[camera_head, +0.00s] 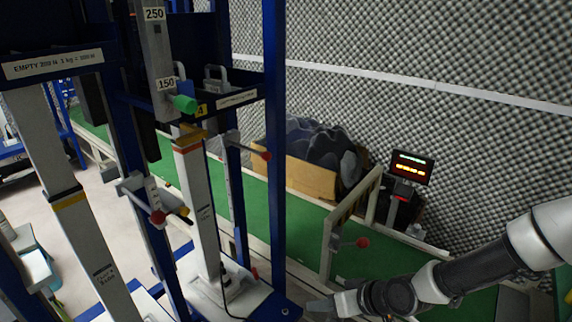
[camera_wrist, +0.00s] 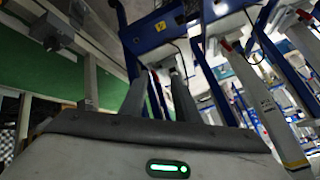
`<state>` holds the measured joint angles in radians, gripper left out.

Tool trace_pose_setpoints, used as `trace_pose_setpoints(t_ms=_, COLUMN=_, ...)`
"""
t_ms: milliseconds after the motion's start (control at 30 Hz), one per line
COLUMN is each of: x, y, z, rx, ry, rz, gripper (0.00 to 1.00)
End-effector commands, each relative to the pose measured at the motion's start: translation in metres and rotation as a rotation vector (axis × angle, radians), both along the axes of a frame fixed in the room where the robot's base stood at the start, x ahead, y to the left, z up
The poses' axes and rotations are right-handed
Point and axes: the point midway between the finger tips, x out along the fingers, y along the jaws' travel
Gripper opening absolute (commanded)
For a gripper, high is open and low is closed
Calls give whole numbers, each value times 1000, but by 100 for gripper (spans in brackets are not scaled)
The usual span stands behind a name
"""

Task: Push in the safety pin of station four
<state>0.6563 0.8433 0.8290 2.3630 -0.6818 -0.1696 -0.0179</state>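A station with a yellow label reading 4 (camera_head: 201,109) stands left of centre in the head view, in a blue frame. A green-tipped pin (camera_head: 184,103) sticks out beside the upright scale marked 150 and 250. I cannot tell how far in it sits. A red knob (camera_head: 267,156) is on the frame's right post. My gripper (camera_head: 322,305) is low at the bottom centre, right of the station's foot and well below the green pin. In the wrist view my gripper (camera_wrist: 158,98) has two fingers apart with nothing between them. The green pin is not identifiable there.
Another station with a grey column (camera_head: 75,230) stands at the left. A beige post with a red knob (camera_head: 362,242) is near my arm. A cardboard box (camera_head: 300,175) and a lit display (camera_head: 411,166) stand behind. Foam walls close the back; green surface lies between.

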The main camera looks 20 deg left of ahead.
Motion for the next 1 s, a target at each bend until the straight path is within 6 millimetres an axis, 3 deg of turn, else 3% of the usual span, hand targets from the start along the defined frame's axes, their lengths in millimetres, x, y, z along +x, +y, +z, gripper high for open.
trace_pose_setpoints(t_ms=33, x=3, y=27, z=8, rx=144, ry=-14, rz=-16, gripper=29)
trace_pose_setpoints(t_ms=100, x=14, y=58, z=35, rx=335, ry=-58, rz=-45, gripper=29)
trace_pose_setpoints(t_ms=200, x=35, y=80, z=89, rx=595, ry=-135, rz=-110, gripper=29)
trace_pose_setpoints(t_ms=300, x=57, y=78, z=142, rx=811, ry=-214, rz=-186, gripper=29)
trace_pose_setpoints(t_ms=433, x=77, y=60, z=193, rx=999, ry=-295, rz=-266, gripper=29)
trace_pose_setpoints(t_ms=500, x=83, y=52, z=209, rx=1056, ry=-323, rz=-291, gripper=29)
trace_pose_setpoints(t_ms=667, x=91, y=52, z=223, rx=1097, ry=-345, rz=-308, gripper=29)
trace_pose_setpoints(t_ms=1000, x=130, y=103, z=239, rx=1094, ry=-342, rz=-305, gripper=29)
